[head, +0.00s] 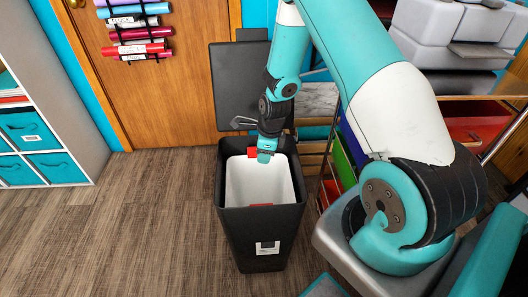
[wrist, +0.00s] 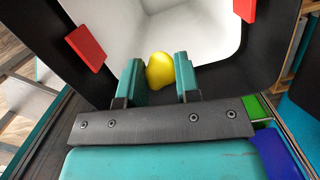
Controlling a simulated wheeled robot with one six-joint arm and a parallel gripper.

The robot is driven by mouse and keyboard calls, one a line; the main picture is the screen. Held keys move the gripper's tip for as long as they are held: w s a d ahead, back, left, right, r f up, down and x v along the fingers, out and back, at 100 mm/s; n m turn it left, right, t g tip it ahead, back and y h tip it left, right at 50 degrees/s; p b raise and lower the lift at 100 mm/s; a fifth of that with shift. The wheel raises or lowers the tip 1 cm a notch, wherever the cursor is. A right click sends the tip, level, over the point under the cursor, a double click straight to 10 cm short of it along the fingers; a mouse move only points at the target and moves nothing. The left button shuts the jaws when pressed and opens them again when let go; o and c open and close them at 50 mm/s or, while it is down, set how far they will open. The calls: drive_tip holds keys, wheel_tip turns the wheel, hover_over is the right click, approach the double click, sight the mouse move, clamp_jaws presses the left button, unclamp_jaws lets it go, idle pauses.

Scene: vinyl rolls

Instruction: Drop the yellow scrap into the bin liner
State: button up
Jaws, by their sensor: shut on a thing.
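My gripper (head: 265,156) points down over the open mouth of the black bin (head: 262,240). In the wrist view, my gripper (wrist: 160,80) is shut on the yellow scrap (wrist: 160,68), a small rounded lump held between the teal fingers. The scrap does not show in the head view. The white bin liner (head: 245,180) fills the inside of the bin; it also shows in the wrist view (wrist: 200,35) behind the scrap. Whether the fingertips are below the rim is hard to tell.
Red tabs (wrist: 86,48) sit at the liner's rim. The bin's dark lid (head: 240,85) stands up behind it. A wooden door (head: 185,90) with a rack of vinyl rolls (head: 135,30) is behind. Shelves with teal boxes (head: 28,128) stand left. The floor (head: 130,220) left of the bin is clear.

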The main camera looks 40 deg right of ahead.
drive_tip(key=shift+f, duration=0.25)
drive_tip(key=o, duration=1)
drive_tip(key=shift+c, duration=0.2)
drive_tip(key=shift+r, duration=0.1)
wheel_tip(320, 180, up, 17)
drive_tip(key=s+d+p, duration=0.1)
drive_tip(key=p, duration=0.1)
drive_tip(key=shift+s+d, duration=0.4)
